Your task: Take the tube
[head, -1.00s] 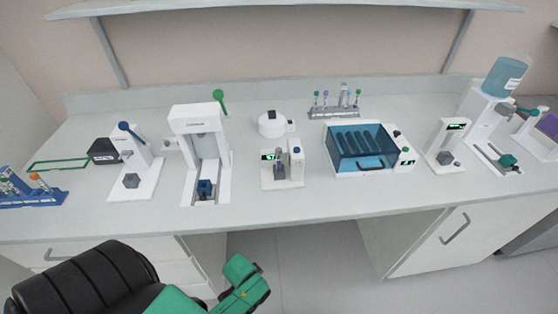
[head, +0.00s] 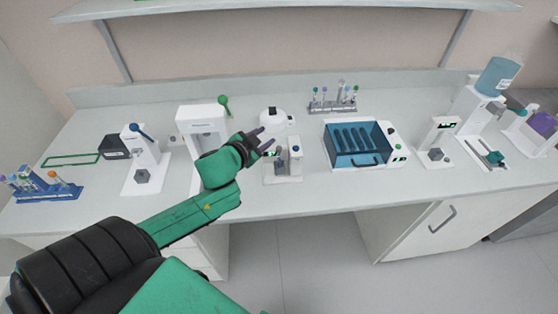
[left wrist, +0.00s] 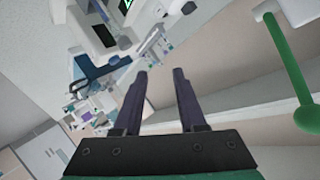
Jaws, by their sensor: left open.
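My left gripper (head: 261,138) is open and empty, above the counter beside a small white device (head: 283,168). That device has a grey block and a small blue-topped part (head: 294,148) on it; I cannot tell if this is a tube. In the left wrist view both dark fingers (left wrist: 158,72) are apart with nothing between them. Tubes with coloured caps stand in a grey rack (head: 331,107) at the back. More capped tubes stand in a blue rack (head: 45,190) at the far left. My right gripper is out of view.
A white press with a green lever (head: 224,105) is partly hidden behind my left arm; the lever also shows in the left wrist view (left wrist: 288,75). A blue-lidded bath (head: 356,143) stands right of the small device. A round white device (head: 277,121) is behind it.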

